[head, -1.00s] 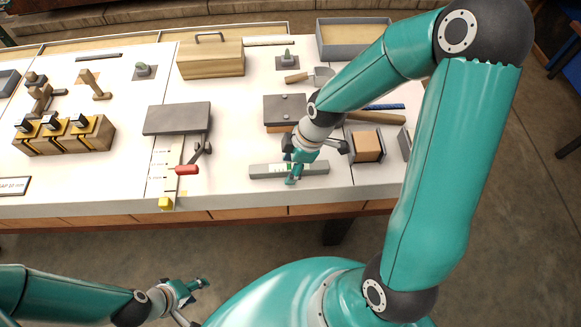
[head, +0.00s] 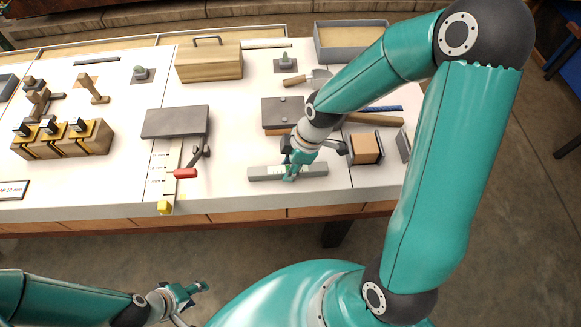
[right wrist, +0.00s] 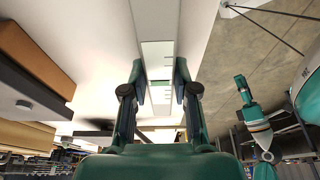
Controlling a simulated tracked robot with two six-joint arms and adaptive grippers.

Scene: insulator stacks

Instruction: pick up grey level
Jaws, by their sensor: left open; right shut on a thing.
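The grey level (head: 312,171) is a long bar at the table's front edge, left of the small box with the wooden block. My right gripper (head: 290,171) is over its middle, with the fingers on either side. In the right wrist view the level (right wrist: 156,50) runs between the two fingers (right wrist: 160,82), which are shut on it. Whether the level is clear of the tabletop I cannot tell. The fingers hide part of its middle. My left gripper (head: 199,291) is open and empty, in front of the table at the lower left.
A grey box with a wooden block (head: 366,148) stands close on the level's right. A dark grey plate (head: 283,111) lies behind my right gripper. A red-handled tool (head: 186,173) and a grey slab (head: 176,121) are to the left. White tabletop (head: 226,165) is free between them and the level.

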